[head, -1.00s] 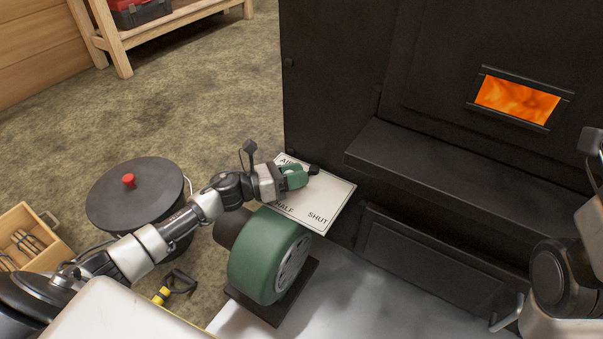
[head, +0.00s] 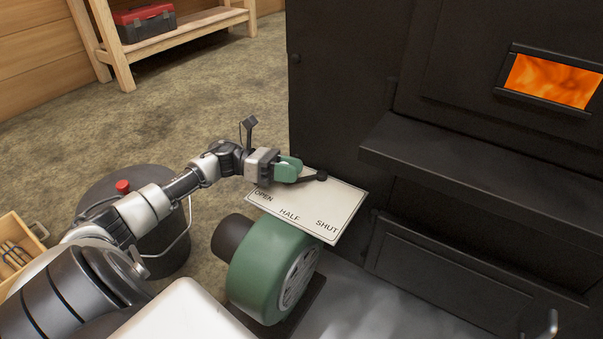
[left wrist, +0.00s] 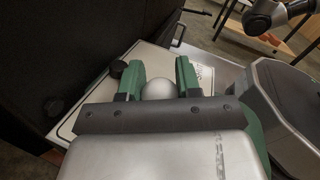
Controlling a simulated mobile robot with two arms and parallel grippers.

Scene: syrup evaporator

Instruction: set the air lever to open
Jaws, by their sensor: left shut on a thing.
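The air plate (head: 335,203) is a white panel marked OPEN, HALF and SHUT, beside the black evaporator. The air lever (head: 309,179) is a short dark bar running left from a black pivot knob (head: 321,175); it points roughly toward the OPEN side. My left gripper (head: 294,170) is shut at the lever's outer end, just behind the word OPEN. In the left wrist view, its green fingers (left wrist: 159,82) stand on either side of a grey rounded knob (left wrist: 158,90). The pivot knob shows left of the fingers (left wrist: 117,69). My right gripper is not visible.
A green round blower housing (head: 268,270) stands just in front of the plate. The black evaporator (head: 340,90), with its glowing window (head: 552,81) and ledge (head: 470,165), fills the right. A dark lidded bucket (head: 160,250) stands behind my left arm.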

